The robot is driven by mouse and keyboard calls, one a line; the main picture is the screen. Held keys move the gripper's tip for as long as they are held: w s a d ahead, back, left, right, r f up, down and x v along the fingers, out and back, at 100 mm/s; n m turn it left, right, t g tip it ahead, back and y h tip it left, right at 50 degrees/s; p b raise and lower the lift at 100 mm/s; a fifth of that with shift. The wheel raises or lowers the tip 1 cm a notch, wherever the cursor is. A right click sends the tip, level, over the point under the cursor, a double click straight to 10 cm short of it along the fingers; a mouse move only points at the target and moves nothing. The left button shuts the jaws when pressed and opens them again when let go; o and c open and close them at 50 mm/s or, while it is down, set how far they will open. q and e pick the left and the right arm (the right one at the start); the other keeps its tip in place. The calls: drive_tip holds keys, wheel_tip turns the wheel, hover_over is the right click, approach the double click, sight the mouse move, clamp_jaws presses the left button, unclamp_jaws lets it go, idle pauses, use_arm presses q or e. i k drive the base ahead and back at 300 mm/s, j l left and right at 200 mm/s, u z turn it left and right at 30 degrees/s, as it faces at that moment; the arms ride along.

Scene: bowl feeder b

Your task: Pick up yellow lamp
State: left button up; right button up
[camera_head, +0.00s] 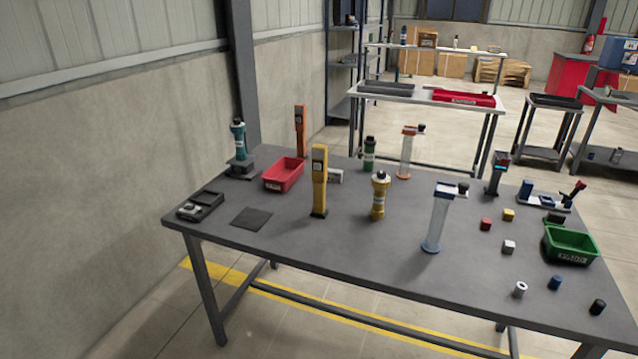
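Two yellow upright items stand on the grey table, and I cannot tell for certain which is the yellow lamp. One is a tall, flat yellow bar-shaped lamp (319,178) with a dark base and a pale label, left of the table's middle. The other is a shorter, round yellow torch-like item (379,197) with a dark top, to its right. Both stand upright, apart from each other. Neither of my grippers shows in the head view.
On the grey table (300,240), a red bin (284,174) and an orange bar lamp (301,131) stand behind the tall yellow item. A clear column (436,220) stands right of the round one. A green bin (569,244) and small blocks are farther right. The front left is mostly clear.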

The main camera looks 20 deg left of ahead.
sight(319, 153)
drive_tip(key=i+j, duration=1.25)
drive_tip(key=j, duration=0.2)
drive_tip(key=k, duration=0.45)
drive_tip(key=i, duration=0.5)
